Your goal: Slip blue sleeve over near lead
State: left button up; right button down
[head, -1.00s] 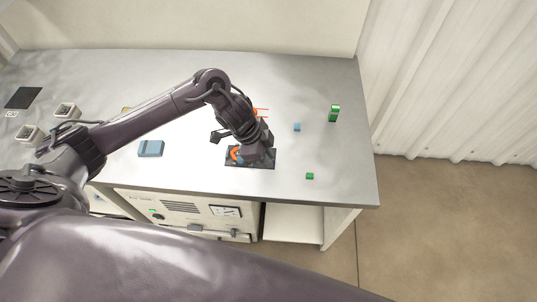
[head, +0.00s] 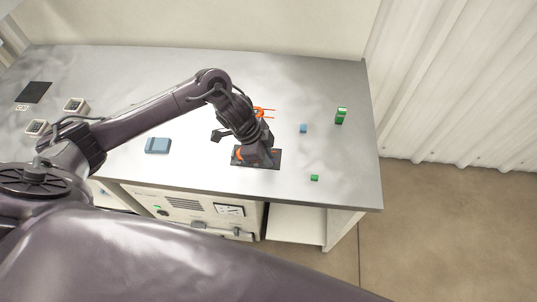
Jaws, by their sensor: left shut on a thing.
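My left gripper (head: 259,160) points down over the dark mat (head: 274,165) near the front edge of the bench. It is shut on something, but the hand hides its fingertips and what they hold. Orange wire shows at the left side of the hand (head: 240,154), and thin orange leads stick out behind it (head: 264,112). A small blue piece (head: 303,128) lies on the bench right of the hand; I cannot tell whether it is a sleeve. My right gripper is not in view.
A larger blue block (head: 158,146) lies to the left. A small green piece (head: 314,178) is at front right and a taller green one (head: 341,116) at back right. Two pale square things (head: 76,105) (head: 37,127) and a black pad (head: 34,92) are far left. The bench's right side is mostly clear.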

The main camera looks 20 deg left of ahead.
pick_arm(q)
jog(key=o, duration=0.8)
jog(key=shift+o, duration=0.2)
jog(key=p+v, duration=0.5)
dwell(0.4)
